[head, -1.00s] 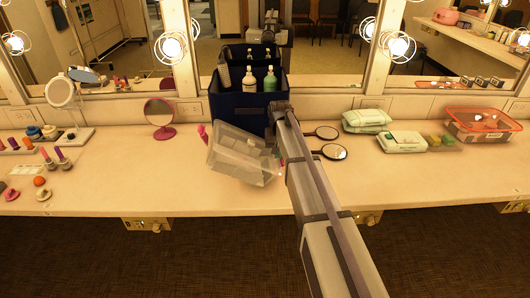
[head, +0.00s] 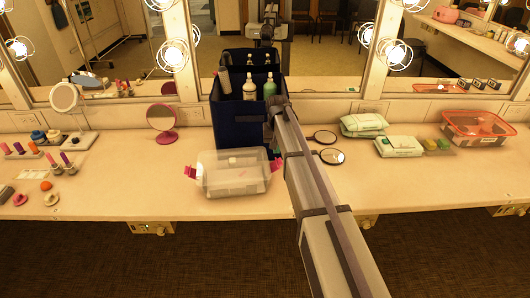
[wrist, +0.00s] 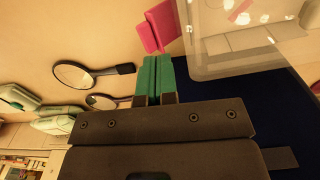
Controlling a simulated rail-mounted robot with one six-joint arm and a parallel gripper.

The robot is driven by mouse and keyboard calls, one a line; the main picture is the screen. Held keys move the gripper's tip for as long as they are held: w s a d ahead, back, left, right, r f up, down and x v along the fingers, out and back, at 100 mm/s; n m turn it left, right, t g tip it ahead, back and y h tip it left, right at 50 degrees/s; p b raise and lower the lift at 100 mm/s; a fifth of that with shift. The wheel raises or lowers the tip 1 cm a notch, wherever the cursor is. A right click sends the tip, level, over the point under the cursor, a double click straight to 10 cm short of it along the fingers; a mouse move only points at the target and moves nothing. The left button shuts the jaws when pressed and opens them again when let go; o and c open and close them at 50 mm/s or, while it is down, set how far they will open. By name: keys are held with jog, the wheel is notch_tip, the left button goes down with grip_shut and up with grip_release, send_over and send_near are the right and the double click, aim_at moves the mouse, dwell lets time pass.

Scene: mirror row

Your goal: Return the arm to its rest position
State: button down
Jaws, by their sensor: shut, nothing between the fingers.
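My arm reaches from the bottom right of the head view to beside the dark blue bin (head: 238,125); its end hides my fingertips there. In the wrist view my gripper (wrist: 155,62) shows its two green fingers together, shut and empty. A clear lidded box (head: 233,175) with pink latches lies level on the counter in front of the bin, left of my arm. In the wrist view the box (wrist: 240,62) is at upper right, with a pink latch (wrist: 152,32) just beyond the fingertips; I cannot tell whether they touch.
The bin holds bottles (head: 250,88). Two hand mirrors (head: 330,156) lie close right of my arm. Wipes packs (head: 400,146) and an orange-rimmed tub (head: 478,128) are farther right. A pink round mirror (head: 161,120) stands left. The wall mirrors rise behind the counter (head: 130,190).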

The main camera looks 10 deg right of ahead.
jog(key=shift+r, duration=0.25)
jog(key=s+a+n, duration=0.1)
jog(key=s+a, duration=0.1)
jog(key=s, duration=1.3)
jog(key=s+a, duration=0.2)
jog(key=s, duration=1.3)
jog(key=shift+s+n, duration=0.35)
jog(key=shift+n, duration=0.05)
